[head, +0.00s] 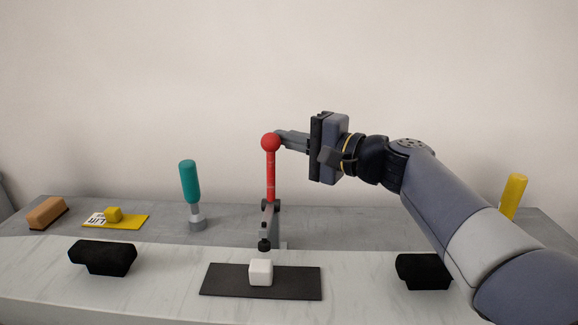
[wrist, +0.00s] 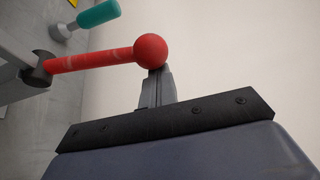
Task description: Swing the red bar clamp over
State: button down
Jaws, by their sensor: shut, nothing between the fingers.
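The red bar clamp lever (head: 271,180) stands upright, with a red ball on top, on a grey clamp body (head: 268,222) with a black tip above a white block (head: 260,272). The white block sits on a dark plate (head: 222,280). My gripper (head: 282,138) reaches in from the right, its fingers shut, with the tips right beside the red ball. In the wrist view, the closed fingers (wrist: 156,84) point at the red ball (wrist: 150,50) and end behind or against it; I cannot tell whether they touch. The red lever also shows in that view (wrist: 95,61).
A teal-handled clamp (head: 189,184) stands left of the red one. A yellow handle (head: 514,194) is at the far right. Black blocks (head: 103,257) and (head: 424,271) flank the plate. A brown block (head: 47,213) and a yellow labelled card (head: 130,222) lie at the left.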

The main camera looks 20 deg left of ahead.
jog(key=s+b, duration=0.1)
jog(key=b, duration=0.1)
jog(key=n+b, duration=0.1)
jog(key=b, duration=0.1)
jog(key=s+n+y+b, duration=0.1)
jog(key=b, duration=0.1)
jog(key=shift+s+d+r, duration=0.25)
jog(key=shift+s+d, duration=0.05)
jog(key=shift+r, duration=0.1)
